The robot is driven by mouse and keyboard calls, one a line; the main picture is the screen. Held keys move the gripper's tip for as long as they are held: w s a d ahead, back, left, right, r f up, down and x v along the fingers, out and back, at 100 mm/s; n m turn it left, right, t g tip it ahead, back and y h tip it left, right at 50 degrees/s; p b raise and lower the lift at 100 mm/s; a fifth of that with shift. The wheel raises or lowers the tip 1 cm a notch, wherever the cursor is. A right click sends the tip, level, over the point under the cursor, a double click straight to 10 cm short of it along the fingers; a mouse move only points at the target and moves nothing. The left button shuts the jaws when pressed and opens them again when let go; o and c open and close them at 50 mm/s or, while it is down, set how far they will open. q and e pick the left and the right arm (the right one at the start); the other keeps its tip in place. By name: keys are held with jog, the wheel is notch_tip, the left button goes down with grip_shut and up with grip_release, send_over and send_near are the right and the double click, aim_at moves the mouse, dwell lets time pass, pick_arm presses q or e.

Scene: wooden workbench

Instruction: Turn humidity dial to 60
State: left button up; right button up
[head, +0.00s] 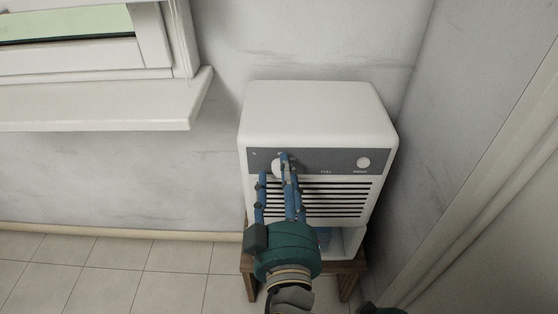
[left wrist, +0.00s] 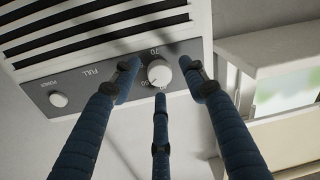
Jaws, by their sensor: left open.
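The humidity dial (head: 277,168) is a round white knob on the left of the dehumidifier's grey front panel, partly hidden by my fingers in the head view. My left gripper (head: 281,164) has three blue fingers and a green body. It is open. In the left wrist view its fingertips (left wrist: 160,75) are spread around the dial; I cannot tell whether any touches it. The dial's exact setting is too small to read.
The white dehumidifier (head: 315,110) stands on a small wooden stand (head: 349,283) by the wall corner. A smaller power knob (head: 363,162) is on the panel's right, with slatted vents below. A window sill (head: 110,105) juts out at the left. Tiled floor lies open at the lower left.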

pick_arm(q)
jog(key=shift+w, duration=0.1)
pick_arm(e)
jog(key=shift+w+f, duration=0.1)
jog(key=shift+f, duration=0.15)
pick_arm(q)
grip_shut()
pick_arm(e)
jog(key=shift+a+r, duration=0.1)
pick_arm(q)
jog(key=shift+r, duration=0.1)
pick_arm(e)
jog(key=shift+r, duration=0.1)
